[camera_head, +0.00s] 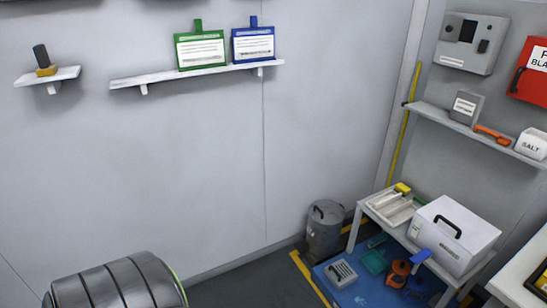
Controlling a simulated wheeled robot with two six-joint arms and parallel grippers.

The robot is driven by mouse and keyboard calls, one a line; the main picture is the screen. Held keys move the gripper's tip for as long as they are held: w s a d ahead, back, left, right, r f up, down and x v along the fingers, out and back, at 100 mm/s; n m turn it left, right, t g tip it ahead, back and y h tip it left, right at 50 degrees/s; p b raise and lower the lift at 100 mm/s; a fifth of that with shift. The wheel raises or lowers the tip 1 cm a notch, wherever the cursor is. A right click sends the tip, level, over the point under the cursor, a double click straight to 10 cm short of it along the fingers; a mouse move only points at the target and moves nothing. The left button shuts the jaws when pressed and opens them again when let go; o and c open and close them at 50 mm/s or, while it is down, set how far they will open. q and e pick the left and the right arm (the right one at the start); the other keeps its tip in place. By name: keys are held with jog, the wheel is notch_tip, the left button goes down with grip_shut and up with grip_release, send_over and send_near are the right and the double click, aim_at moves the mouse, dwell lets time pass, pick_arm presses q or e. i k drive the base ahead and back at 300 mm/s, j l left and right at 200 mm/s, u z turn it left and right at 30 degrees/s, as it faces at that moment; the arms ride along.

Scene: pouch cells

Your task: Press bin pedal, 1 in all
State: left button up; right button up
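A grey lidded bin (323,232) stands upright on the floor in the far corner, left of the low white table. Its lid looks closed. I cannot make out a pedal on it; its lower front is small and dark. Neither of my grippers is in view.
A low white table (368,212) holds a white case (455,233) and a tray (393,205). On the blue floor mat (372,292) lie a grey box (341,273) and orange items (397,272). A dark ribbed rounded object (115,285) fills the bottom left. Some floor between is clear.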

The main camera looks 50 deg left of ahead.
aim_at(302, 246)
jog(key=u, duration=1.3)
